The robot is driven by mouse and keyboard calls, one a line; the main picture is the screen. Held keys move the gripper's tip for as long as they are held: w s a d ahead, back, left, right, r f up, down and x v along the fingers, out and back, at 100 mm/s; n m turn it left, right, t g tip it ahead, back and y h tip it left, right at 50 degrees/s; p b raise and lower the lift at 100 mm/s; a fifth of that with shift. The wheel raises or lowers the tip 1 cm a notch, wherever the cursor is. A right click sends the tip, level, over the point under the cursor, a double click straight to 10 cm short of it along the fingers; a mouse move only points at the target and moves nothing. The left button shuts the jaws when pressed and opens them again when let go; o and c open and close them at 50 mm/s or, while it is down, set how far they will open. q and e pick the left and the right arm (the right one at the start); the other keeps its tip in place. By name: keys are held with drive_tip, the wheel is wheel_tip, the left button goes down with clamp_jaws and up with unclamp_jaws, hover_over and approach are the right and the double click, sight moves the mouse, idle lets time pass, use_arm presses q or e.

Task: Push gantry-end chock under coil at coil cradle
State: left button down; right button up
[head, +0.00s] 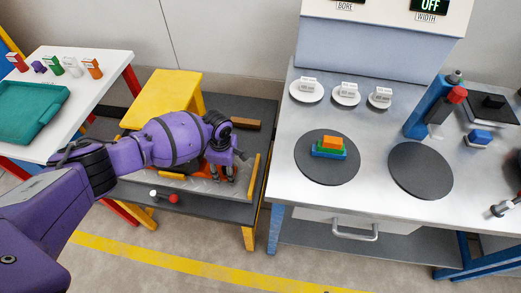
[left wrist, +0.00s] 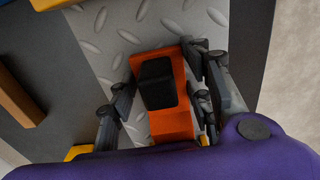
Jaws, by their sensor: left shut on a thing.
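My left gripper (head: 222,176) reaches down over the low dark cradle table from the left. In the left wrist view its fingers stand on both sides of an orange chock with a black block on top (left wrist: 172,122), and the gripper is shut on it. The chock is over the diamond-pattern metal plate (left wrist: 95,40). In the head view a bit of orange (head: 203,171) shows beside the fingers, mostly hidden by my arm. I cannot make out the coil in either view.
A yellow stand (head: 165,95) rises behind my arm. A brown bar (head: 246,123) lies at the table's back. A red-tipped tool (head: 165,195) lies near the front. A steel workbench (head: 290,195) stands close on the right. A white table (head: 85,125) with a green tray (head: 30,108) is left.

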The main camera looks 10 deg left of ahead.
use_arm(q)
drive_tip(key=shift+a, duration=0.15)
drive_tip(key=c, duration=0.8)
unclamp_jaws()
drive_tip(key=shift+s+f, duration=0.1)
use_arm(e)
drive_tip(key=shift+w, duration=0.1)
use_arm(q)
wheel_tip(320, 180, up, 12)
drive_tip(key=shift+f, duration=0.15)
drive_tip(key=shift+r+p, duration=0.3)
drive_tip(key=shift+r, duration=0.3)
drive_tip(key=d+r+p, duration=0.1)
drive_tip(key=r+p, duration=0.1)
drive_tip(key=d+r+p, duration=0.1)
drive_tip(key=d+r, duration=0.1)
drive_tip(key=shift+r+p, duration=0.1)
drive_tip(key=shift+p, duration=0.3)
use_arm(e)
drive_tip(key=w+r+t, duration=0.1)
drive_tip(key=w+r, duration=0.3)
drive_tip(key=r, duration=0.2)
drive_tip(key=shift+r, duration=0.35)
